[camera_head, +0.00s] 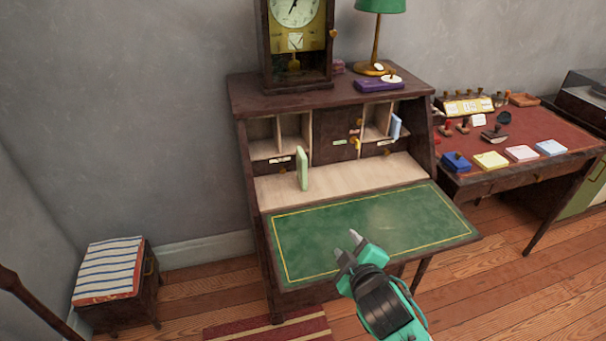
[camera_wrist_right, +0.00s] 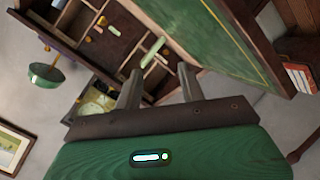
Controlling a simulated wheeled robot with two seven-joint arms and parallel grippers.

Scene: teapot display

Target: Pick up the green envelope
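The green envelope (camera_head: 303,169) stands upright on the pale wooden shelf of the open writing desk, in front of the left compartments. In the right wrist view a thin pale green shape, which looks like the envelope (camera_wrist_right: 152,52), shows just beyond the fingertips. My right gripper (camera_head: 350,246) is over the front part of the green desk top, in front of the envelope and to its right, apart from it. Its two fingers (camera_wrist_right: 158,76) are spread with nothing between them. My left gripper is out of view.
The green desk leaf (camera_head: 390,220) is bare. A blue envelope (camera_head: 396,127) leans in the right compartment. A clock (camera_head: 295,45), a green lamp (camera_head: 377,40) and a purple box (camera_head: 378,85) stand on top. A red-topped table (camera_head: 530,135) with stamps and pads is at right; a striped stool (camera_head: 108,268) at left.

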